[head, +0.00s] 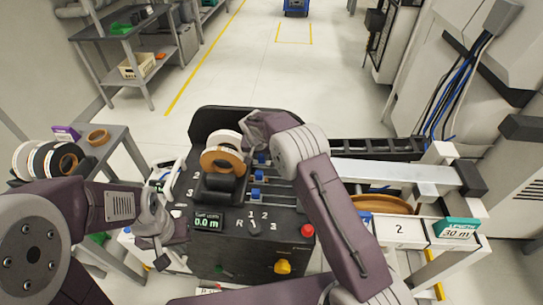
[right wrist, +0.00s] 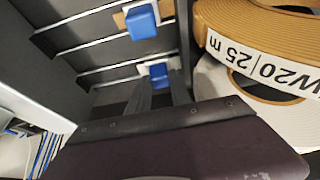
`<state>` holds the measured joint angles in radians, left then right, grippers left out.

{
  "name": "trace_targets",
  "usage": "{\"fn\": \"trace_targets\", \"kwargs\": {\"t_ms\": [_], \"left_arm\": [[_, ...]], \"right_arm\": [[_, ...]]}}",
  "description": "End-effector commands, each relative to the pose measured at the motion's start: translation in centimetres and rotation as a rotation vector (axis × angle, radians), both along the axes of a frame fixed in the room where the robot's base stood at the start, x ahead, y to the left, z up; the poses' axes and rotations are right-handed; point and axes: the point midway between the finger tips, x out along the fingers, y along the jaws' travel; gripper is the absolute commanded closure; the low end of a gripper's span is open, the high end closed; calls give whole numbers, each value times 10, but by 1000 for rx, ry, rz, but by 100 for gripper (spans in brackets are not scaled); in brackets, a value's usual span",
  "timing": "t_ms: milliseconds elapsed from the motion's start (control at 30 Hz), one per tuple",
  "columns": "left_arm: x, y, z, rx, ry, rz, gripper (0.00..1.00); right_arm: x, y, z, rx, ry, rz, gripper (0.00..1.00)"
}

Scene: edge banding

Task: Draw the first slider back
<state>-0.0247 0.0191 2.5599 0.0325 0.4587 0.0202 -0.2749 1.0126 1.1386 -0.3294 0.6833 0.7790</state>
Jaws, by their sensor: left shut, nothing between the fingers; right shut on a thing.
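A dark machine (head: 205,262) stands in front of me in the head view. Its slider knobs are blue, on thin rails: the farthest knob (head: 261,158), a middle one (head: 257,177) and the nearest (head: 256,194). My right gripper (head: 257,147) reaches in from the far side and is shut on the farthest blue knob, which shows at the fingertips in the right wrist view (right wrist: 158,77). Another blue knob (right wrist: 142,20) sits on the rail beyond it, untouched. My left gripper (head: 157,232) is shut and empty, left of the machine's front.
A brown roll (head: 222,160) and a white roll (head: 225,139) stand on the machine, close to my right gripper. Left is a small table with rolls (head: 45,160). Right is a white rail (head: 385,171) and a box reading 30 m (head: 457,228).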

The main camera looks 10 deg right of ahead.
Motion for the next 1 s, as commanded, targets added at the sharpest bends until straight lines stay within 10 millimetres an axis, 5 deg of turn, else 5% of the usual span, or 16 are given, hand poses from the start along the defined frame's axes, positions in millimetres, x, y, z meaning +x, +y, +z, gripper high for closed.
{"fn": "trace_targets", "kwargs": {"t_ms": [267,300,367,800,1000], "left_arm": [[0,0,0,0,0,0,100],[0,0,0,0,0,0,100],[0,0,0,0,0,0,100],[0,0,0,0,0,0,100],[0,0,8,0,0,0,100]], "right_arm": [[2,4,2,7,-9,2,100],[2,4,2,7,-9,2,64],[2,4,1,7,-8,2,53],[0,2,0,6,-4,2,53],[1,-31,2,4,-1,-3,53]]}}
